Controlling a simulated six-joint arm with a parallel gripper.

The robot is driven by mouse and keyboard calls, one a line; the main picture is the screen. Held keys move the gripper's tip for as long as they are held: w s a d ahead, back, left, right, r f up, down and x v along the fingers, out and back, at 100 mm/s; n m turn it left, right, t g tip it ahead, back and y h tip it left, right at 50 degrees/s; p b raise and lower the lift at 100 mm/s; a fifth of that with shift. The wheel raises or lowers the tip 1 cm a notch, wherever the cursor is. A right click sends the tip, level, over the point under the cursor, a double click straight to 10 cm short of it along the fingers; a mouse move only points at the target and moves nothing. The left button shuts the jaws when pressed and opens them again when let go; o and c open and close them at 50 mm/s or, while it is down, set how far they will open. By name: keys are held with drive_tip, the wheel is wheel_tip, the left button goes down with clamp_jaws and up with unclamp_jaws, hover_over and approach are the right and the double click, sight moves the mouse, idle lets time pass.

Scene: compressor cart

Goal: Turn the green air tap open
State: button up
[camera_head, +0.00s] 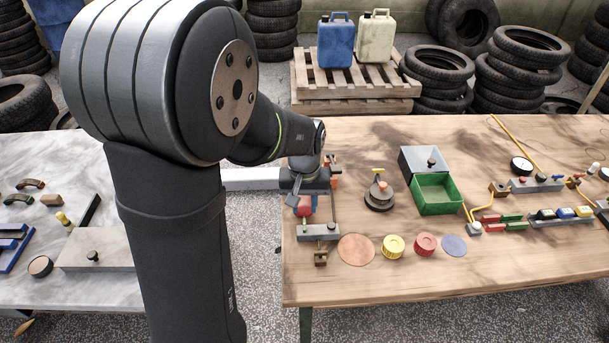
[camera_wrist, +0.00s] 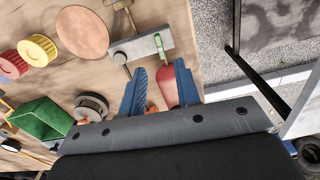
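A small green tap handle (camera_head: 306,222) stands on a grey block (camera_head: 318,233) near the table's left edge. In the wrist view the green handle (camera_wrist: 159,44) lies just beyond my fingertips, apart from them. My gripper (camera_head: 305,203) points down just behind the block in the head view. In the wrist view its two blue fingers (camera_wrist: 161,72) are spread, with a red part (camera_wrist: 172,82) between or beneath them, close to the right finger. I cannot tell whether it touches. The red part also shows in the head view (camera_head: 304,207). My wrist hides part of the area behind it.
A brass fitting (camera_head: 320,257) sits in front of the block. A copper-coloured disc (camera_head: 356,249), yellow cap (camera_head: 393,246) and red cap (camera_head: 425,245) lie to the right. A round grey base (camera_head: 379,201) and green bin (camera_head: 437,194) stand further back. The table's left edge is close.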

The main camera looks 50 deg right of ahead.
wheel_tip(320, 180, up, 11)
drive_tip(key=shift+f, duration=0.15)
idle(0.6)
wheel_tip(320, 180, down, 18)
drive_tip(key=shift+r, duration=0.25)
idle(0.3)
drive_tip(key=shift+r, duration=0.1)
drive_tip(key=shift+f, duration=0.2)
drive_tip(key=m, duration=0.3)
drive_tip(key=shift+r, duration=0.25)
wheel_tip(320, 180, up, 17)
drive_tip(key=m+y, duration=0.3)
drive_tip(key=m, duration=0.3)
hover_over(305, 224)
drive_tip(key=d, duration=0.1)
wheel_tip(305, 224, down, 11)
drive_tip(key=shift+t, duration=0.4)
idle(1.2)
drive_tip(key=shift+w+d+r, duration=0.1)
drive_tip(key=shift+r, duration=0.05)
